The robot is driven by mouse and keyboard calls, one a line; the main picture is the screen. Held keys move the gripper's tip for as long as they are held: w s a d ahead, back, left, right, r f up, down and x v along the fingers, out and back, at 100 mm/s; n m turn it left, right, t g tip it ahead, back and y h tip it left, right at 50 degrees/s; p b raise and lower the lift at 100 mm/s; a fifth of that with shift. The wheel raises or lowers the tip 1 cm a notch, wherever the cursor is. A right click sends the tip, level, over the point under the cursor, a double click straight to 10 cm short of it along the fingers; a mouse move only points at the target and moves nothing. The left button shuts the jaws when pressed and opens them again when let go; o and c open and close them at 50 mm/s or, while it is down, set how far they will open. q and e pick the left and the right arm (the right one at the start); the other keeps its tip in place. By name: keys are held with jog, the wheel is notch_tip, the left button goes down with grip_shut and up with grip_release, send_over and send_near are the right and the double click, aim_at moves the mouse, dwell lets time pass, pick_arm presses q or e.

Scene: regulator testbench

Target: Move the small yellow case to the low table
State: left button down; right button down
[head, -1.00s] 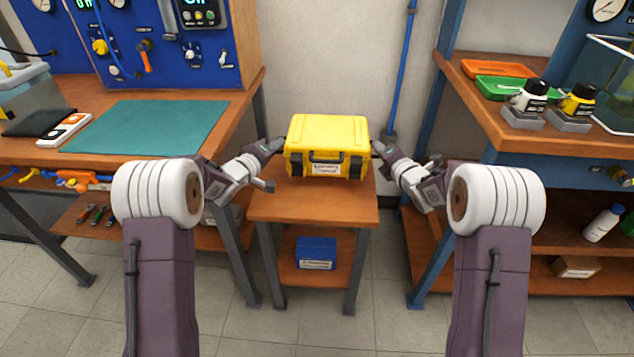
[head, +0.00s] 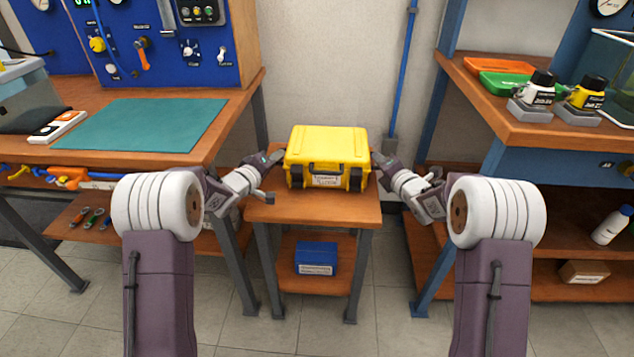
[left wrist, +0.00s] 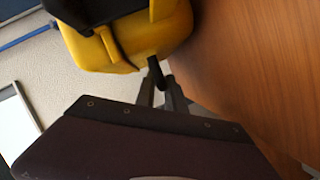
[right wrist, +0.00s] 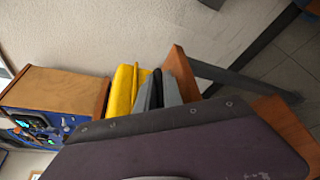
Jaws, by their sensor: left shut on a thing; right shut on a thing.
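The small yellow case (head: 327,146) is upright and level at the low wooden table (head: 310,208), over the rear part of its top. I cannot tell whether its underside touches the wood. My left gripper (head: 278,158) is shut on the case's left side and my right gripper (head: 378,160) is shut on its right side. In the left wrist view the case (left wrist: 155,35) shows beyond the fingers, beside the wooden top (left wrist: 245,75). In the right wrist view part of the case (right wrist: 122,90) shows by the fingers; the rest is hidden.
A blue box (head: 316,257) sits on the low table's lower shelf. A workbench with a teal mat (head: 145,125) stands at left. A blue pole (head: 402,80) runs up the back wall.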

pick_arm(q)
jog(key=c, duration=1.4)
grip_release()
jog(key=shift+s+f, duration=0.1)
pick_arm(e)
jog(key=c, duration=1.5)
grip_release()
jog(key=shift+s, duration=0.1)
jog(key=shift+f, duration=0.1)
pick_arm(q)
jog(key=v, duration=1.2)
pick_arm(e)
jog(key=v, duration=1.2)
pick_arm(q)
jog(key=shift+f, duration=0.1)
pick_arm(e)
jog(key=shift+d, duration=0.1)
